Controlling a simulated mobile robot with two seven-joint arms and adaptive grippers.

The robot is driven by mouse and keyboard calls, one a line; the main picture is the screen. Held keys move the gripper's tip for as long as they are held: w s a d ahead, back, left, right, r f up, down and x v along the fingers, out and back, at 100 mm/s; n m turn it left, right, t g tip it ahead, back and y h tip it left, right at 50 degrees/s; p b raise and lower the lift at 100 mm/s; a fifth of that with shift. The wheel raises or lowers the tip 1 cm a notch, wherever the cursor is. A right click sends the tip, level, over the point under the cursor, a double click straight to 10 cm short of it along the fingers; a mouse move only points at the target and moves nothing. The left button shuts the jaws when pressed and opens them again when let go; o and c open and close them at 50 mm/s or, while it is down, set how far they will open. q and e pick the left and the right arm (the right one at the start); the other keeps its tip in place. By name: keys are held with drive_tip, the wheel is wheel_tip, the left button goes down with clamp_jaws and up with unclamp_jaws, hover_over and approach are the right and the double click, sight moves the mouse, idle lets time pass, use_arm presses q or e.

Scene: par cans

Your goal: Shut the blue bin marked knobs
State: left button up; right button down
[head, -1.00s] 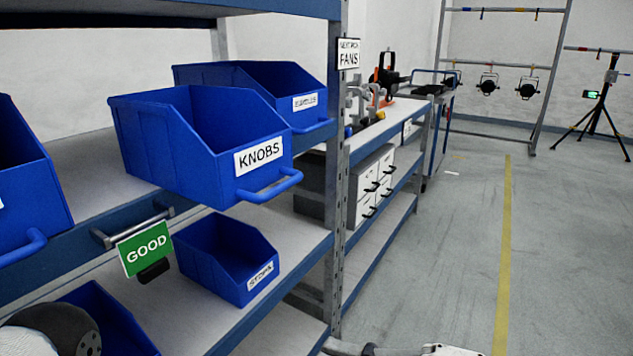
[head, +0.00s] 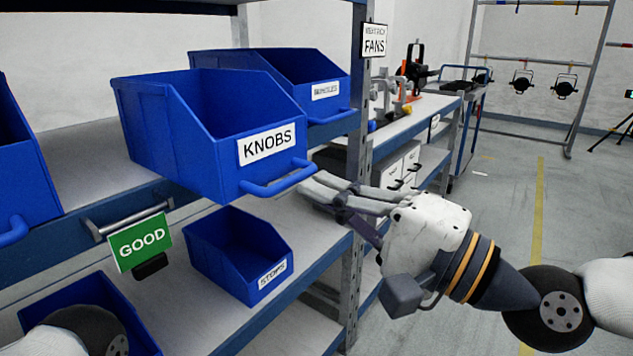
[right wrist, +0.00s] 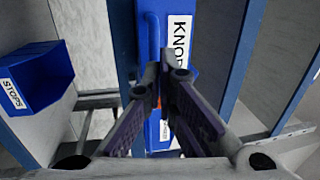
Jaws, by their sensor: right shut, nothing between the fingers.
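The blue KNOBS bin (head: 180,135) is on the upper shelf, its front sticking out past the shelf edge. Its white KNOBS label (head: 267,144) and blue front handle (head: 280,182) face right. My right gripper (head: 308,187) is shut and empty, its fingertips close to the right end of the handle; I cannot tell if they touch. In the right wrist view, the shut fingers (right wrist: 164,68) point at the bin's front, with the handle (right wrist: 152,35) beside the partly hidden label (right wrist: 182,30). My left gripper is out of view.
The BUNDLES-like labelled bin (head: 285,75) stands behind the KNOBS bin. The STOPS bin (head: 225,262) is on the shelf below. A metal upright (head: 358,150) stands behind my right gripper. The right-hand floor is open.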

sight(269, 179)
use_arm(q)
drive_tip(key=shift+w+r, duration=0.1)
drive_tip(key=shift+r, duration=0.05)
use_arm(e)
drive_tip(key=shift+w+a, duration=0.45)
drive_tip(key=shift+a, duration=0.15)
drive_tip(key=shift+w+a, duration=0.25)
drive_tip(key=shift+a, duration=0.05)
drive_tip(key=x, duration=0.2)
drive_tip(key=f+b+x, duration=0.1)
drive_tip(key=x, duration=0.5)
drive_tip(key=shift+w+a+f+b, duration=0.2)
drive_tip(key=shift+w+f+b, duration=0.05)
drive_tip(key=shift+f+b, duration=0.15)
drive_tip(key=x, duration=0.4)
drive_tip(key=shift+w+f, duration=0.1)
drive_tip(key=shift+f, duration=0.05)
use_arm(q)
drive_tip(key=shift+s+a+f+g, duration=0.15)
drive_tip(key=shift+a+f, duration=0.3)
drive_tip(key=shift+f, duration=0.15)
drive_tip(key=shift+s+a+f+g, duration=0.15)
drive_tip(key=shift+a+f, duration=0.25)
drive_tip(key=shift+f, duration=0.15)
use_arm(e)
drive_tip(key=shift+r, duration=0.2)
